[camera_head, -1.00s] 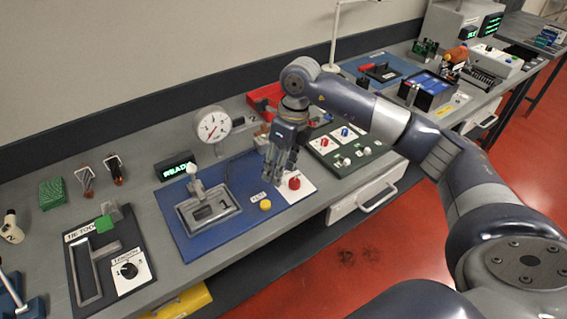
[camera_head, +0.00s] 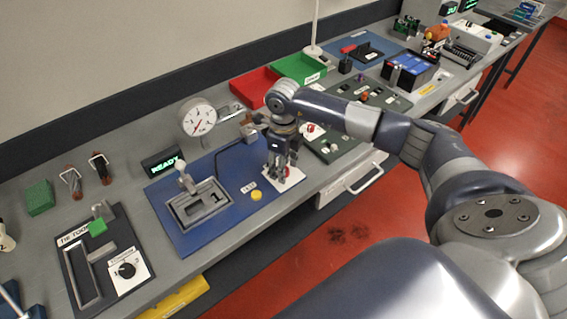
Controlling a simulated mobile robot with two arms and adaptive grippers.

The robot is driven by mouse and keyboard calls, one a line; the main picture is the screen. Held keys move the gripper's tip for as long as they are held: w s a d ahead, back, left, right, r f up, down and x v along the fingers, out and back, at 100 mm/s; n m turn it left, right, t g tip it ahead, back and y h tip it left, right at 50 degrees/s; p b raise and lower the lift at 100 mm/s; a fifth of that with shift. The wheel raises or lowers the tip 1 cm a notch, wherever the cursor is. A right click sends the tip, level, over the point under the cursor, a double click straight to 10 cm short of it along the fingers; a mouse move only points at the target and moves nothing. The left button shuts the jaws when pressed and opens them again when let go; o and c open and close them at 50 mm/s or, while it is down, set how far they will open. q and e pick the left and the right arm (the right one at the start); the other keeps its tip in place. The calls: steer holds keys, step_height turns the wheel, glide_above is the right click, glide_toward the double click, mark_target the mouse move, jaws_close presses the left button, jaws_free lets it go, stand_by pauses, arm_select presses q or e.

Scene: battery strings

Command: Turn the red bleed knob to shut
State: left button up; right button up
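The red bleed knob (camera_head: 287,172) sits on a white plate (camera_head: 291,182) at the right end of the blue board (camera_head: 232,215). It is mostly hidden behind the fingers of my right gripper (camera_head: 281,175). The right gripper points down over the knob, with its fingertips close to the plate. Whether the fingers touch the knob, and how far apart they are, I cannot tell. A round gauge (camera_head: 198,117) with a red needle stands behind the board. My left gripper is not in view.
A yellow button (camera_head: 256,195) and a grey lever fixture (camera_head: 200,206) are on the blue board, left of the gripper. A READY display (camera_head: 163,164) stands behind. Red (camera_head: 252,87) and green (camera_head: 299,68) trays lie beyond my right arm.

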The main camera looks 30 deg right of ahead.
steer(key=shift+f, duration=0.1)
steer(key=shift+c, duration=1)
steer(key=c, duration=0.9)
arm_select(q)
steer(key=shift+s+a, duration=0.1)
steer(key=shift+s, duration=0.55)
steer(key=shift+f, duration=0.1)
